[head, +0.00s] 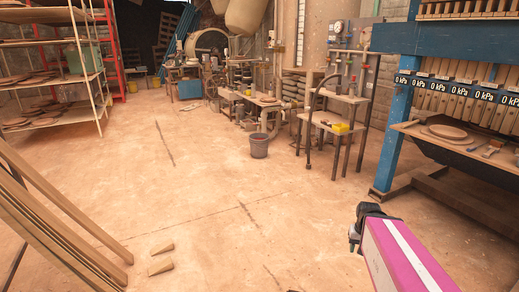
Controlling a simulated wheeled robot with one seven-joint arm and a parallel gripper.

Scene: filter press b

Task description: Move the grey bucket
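A small grey bucket (259,146) stands upright on the dusty floor in the middle distance. It is just left of a metal work stand and in front of a bench with pipes. My gripper (354,238) shows at the lower right, at the end of my pink and white arm. It is far nearer to me than the bucket and well apart from it. Its fingers are small and partly hidden, so I cannot tell if they are open or shut.
Metal stands with gauges and pipes (335,125) are right of the bucket. A blue filter press (395,130) fills the right. Shelving (88,60) stands at the left back. Wooden boards (60,225) lean at the left, with two wedges (160,257) nearby. The middle floor is open.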

